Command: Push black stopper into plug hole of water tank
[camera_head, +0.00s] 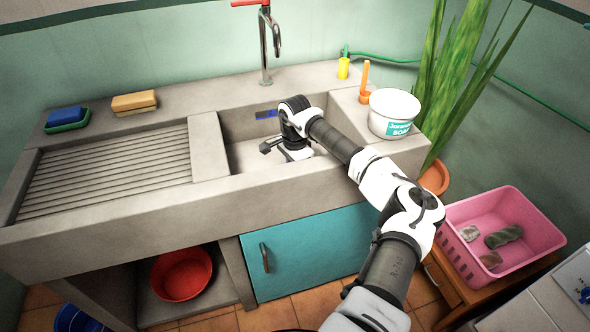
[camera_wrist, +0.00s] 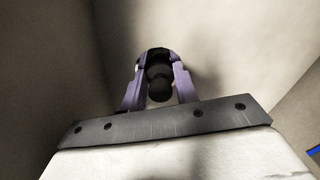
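The black stopper (camera_wrist: 158,75) shows in the wrist view between the purple fingers of my gripper (camera_wrist: 157,72). The fingertips appear to touch its sides, and its round knob points toward the camera. In the head view my gripper (camera_head: 268,147) is low inside the basin of the concrete water tank (camera_head: 240,160). The stopper cannot be made out there. The plug hole is not visible in either view; the stopper and gripper may cover it.
The basin walls stand close around my gripper. A tap (camera_head: 267,45) rises behind the basin. A white tub (camera_head: 393,113), an orange-handled item (camera_head: 364,85) and a yellow item (camera_head: 343,68) stand on the right ledge. Sponges (camera_head: 134,101) lie at the back left.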

